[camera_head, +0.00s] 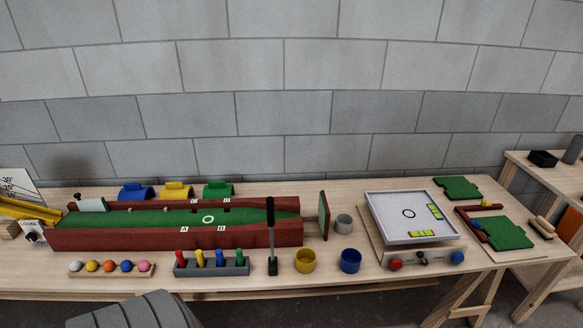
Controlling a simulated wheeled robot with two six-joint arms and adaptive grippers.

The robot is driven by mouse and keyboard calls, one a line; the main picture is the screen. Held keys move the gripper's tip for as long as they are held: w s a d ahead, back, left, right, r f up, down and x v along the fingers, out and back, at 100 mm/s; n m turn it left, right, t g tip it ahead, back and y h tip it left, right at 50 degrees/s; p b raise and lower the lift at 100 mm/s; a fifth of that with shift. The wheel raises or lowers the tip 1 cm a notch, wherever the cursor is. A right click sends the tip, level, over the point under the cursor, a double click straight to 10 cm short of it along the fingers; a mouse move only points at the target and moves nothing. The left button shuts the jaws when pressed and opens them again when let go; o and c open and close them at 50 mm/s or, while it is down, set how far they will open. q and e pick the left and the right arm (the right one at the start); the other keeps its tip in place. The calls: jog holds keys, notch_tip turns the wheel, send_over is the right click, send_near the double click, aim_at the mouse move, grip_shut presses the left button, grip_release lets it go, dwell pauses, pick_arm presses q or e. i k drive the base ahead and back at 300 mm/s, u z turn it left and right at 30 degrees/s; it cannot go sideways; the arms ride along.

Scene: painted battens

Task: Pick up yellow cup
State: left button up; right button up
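The yellow cup (305,260) stands upright near the front edge of the wooden table, in the lower middle of the head view. Its open top shows. A blue cup (350,261) stands a little to its right, apart from it. A grey cup (343,224) stands behind them. Neither of my grippers is in view.
A black upright lever (271,237) stands just left of the yellow cup. Further left are a rack of coloured pegs (211,267), a row of balls (111,268) and a long red-walled green lane (178,237). A white tilted tray (409,217) with knobs stands right. The wooden table (322,284) has a bare front strip.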

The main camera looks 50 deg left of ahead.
aim_at(305, 257)
jog(key=u, duration=0.95)
jog(key=i, duration=0.9)
jog(key=u, duration=2.6)
jog(key=k, duration=0.65)
jog(key=z, duration=0.15)
